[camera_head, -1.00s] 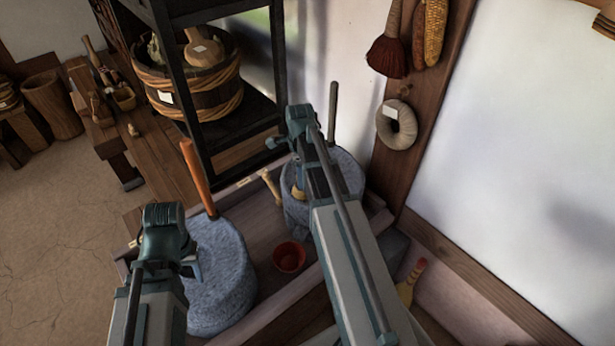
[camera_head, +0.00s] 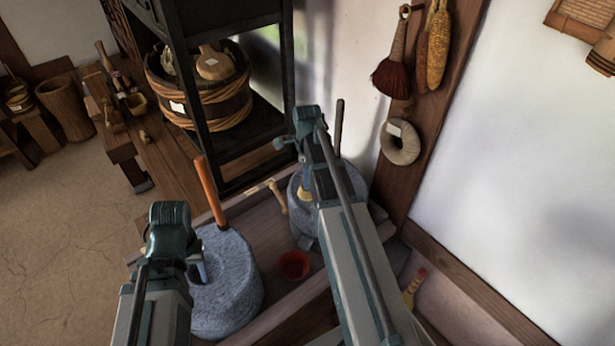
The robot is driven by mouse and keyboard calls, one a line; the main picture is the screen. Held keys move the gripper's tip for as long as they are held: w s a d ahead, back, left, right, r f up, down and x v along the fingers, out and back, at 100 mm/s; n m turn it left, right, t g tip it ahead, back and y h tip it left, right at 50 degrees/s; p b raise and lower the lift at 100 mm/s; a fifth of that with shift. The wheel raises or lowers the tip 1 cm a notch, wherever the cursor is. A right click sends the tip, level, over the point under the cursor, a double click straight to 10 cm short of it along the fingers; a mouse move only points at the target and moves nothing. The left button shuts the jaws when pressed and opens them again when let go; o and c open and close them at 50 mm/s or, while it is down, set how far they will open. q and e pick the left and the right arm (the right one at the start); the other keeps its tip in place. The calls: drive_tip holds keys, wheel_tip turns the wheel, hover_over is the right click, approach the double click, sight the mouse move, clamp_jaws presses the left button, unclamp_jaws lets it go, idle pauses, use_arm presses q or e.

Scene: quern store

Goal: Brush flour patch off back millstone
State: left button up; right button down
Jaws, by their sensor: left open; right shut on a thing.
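The back millstone (camera_head: 355,185) is a grey round stone with a dark upright handle. My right arm crosses in front of it and hides much of its top. My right gripper (camera_head: 304,178) is over this stone, mostly hidden behind its own arm, and shut on a pale yellowish thing, perhaps a brush (camera_head: 304,194), of which only a small part shows. I cannot make out a flour patch. The front millstone (camera_head: 232,280) has an orange-brown upright handle (camera_head: 209,188). My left gripper (camera_head: 199,268) is open and empty beside the front millstone's left edge.
A red bowl (camera_head: 294,265) and a small wooden tool (camera_head: 278,196) lie between the stones on the wooden bench (camera_head: 268,235). A black shelf with a wooden tub (camera_head: 208,95) stands behind. A red brush (camera_head: 391,77) and a ring (camera_head: 400,142) hang on the wall post.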

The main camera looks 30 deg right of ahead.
drive_tip(key=shift+r, duration=0.1)
wheel_tip(320, 180, up, 3)
drive_tip(key=p, duration=0.3)
drive_tip(key=shift+r, duration=0.1)
idle(0.4)
drive_tip(key=shift+s+a, duration=0.1)
idle(0.5)
